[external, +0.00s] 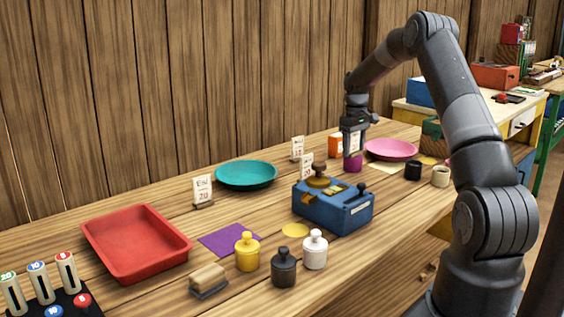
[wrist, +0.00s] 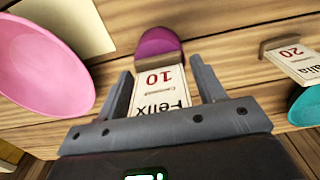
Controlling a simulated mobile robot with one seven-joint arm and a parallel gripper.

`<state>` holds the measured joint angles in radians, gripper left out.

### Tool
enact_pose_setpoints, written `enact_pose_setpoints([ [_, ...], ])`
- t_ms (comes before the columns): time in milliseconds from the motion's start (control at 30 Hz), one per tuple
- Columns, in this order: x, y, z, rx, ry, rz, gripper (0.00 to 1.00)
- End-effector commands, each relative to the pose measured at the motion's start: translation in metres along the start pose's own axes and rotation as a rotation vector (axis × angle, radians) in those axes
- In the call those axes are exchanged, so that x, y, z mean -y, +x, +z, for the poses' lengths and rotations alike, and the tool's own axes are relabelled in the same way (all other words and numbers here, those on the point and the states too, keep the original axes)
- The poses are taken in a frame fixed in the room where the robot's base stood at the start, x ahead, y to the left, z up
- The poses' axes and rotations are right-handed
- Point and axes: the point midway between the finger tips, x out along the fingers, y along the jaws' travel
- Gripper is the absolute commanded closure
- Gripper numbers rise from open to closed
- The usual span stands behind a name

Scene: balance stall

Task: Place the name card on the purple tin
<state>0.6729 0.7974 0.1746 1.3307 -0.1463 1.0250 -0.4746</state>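The white name card (wrist: 158,88), printed "Felix" and "10", stands between the two fingers of my gripper (wrist: 162,66) in the wrist view. Its brown base lies at the far end, near the fingertips. The left finger runs close along the card; a thin gap shows by the right finger. I cannot tell whether they press on it. The purple tin (wrist: 158,41) shows just beyond the base, partly hidden by the card. In the external view the card (external: 354,143) is directly above the purple tin (external: 352,164); whether they touch is unclear.
A pink plate (external: 391,150) is right of the tin, with a dark cup (external: 413,170) and a cream cup (external: 440,177) nearby. An orange box (external: 336,145) stands behind left. A blue box (external: 333,207) and more cards (external: 297,147) stand to the left.

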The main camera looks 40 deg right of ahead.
Motion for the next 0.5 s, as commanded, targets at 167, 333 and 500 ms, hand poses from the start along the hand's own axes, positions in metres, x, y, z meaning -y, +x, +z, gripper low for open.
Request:
enact_pose_setpoints([
  [167,0.000,0.000,0.000,0.000,0.000,0.000,0.30],
  [333,0.000,-0.002,0.000,-0.001,0.000,0.000,0.30],
  [500,0.000,-0.020,-0.001,-0.002,0.000,0.002,0.30],
])
